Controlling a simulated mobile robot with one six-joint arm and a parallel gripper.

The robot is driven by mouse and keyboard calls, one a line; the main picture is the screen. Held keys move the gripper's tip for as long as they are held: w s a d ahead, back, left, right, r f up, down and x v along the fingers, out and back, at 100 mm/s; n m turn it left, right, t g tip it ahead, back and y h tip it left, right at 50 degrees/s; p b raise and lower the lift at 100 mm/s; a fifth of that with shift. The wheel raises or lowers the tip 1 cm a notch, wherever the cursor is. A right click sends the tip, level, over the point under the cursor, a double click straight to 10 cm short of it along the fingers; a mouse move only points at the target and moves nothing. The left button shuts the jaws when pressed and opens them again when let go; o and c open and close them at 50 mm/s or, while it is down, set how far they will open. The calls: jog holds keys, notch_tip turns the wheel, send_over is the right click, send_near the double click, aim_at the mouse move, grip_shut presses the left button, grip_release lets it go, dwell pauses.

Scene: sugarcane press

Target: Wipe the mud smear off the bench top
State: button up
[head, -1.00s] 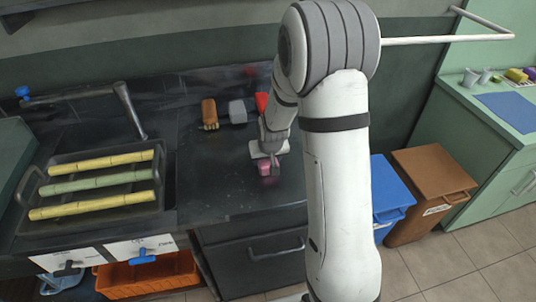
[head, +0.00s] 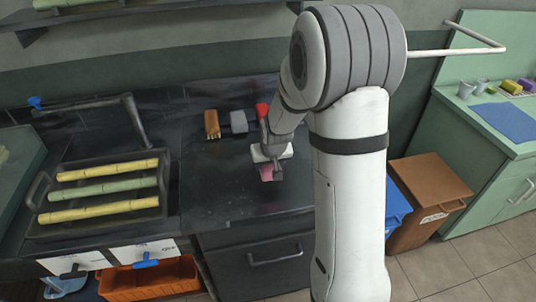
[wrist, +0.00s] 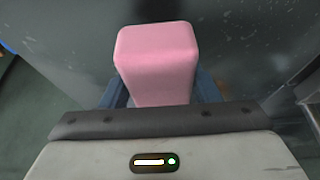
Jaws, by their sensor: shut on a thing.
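My gripper (head: 268,168) is shut on a pink block (wrist: 157,62), which looks like a sponge. The block also shows in the head view (head: 266,174), under my gripper at the middle of the dark bench top (head: 225,195). I cannot tell whether the block touches the bench. In the wrist view the block stands out from between the dark blue fingers, over a dark surface with small pale specks. I cannot make out a clear mud smear in either view; my gripper and arm hide part of the bench.
A brown brush (head: 212,124), a grey block (head: 239,121) and a red object (head: 262,110) stand at the back of the bench. A tray (head: 148,214) with yellow and green cane lies left. Bare bench lies left of my gripper. Blue (head: 397,212) and brown (head: 428,183) bins stand right.

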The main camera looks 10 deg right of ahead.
jog(key=shift+r+p, duration=0.45)
jog(key=shift+r, duration=0.7)
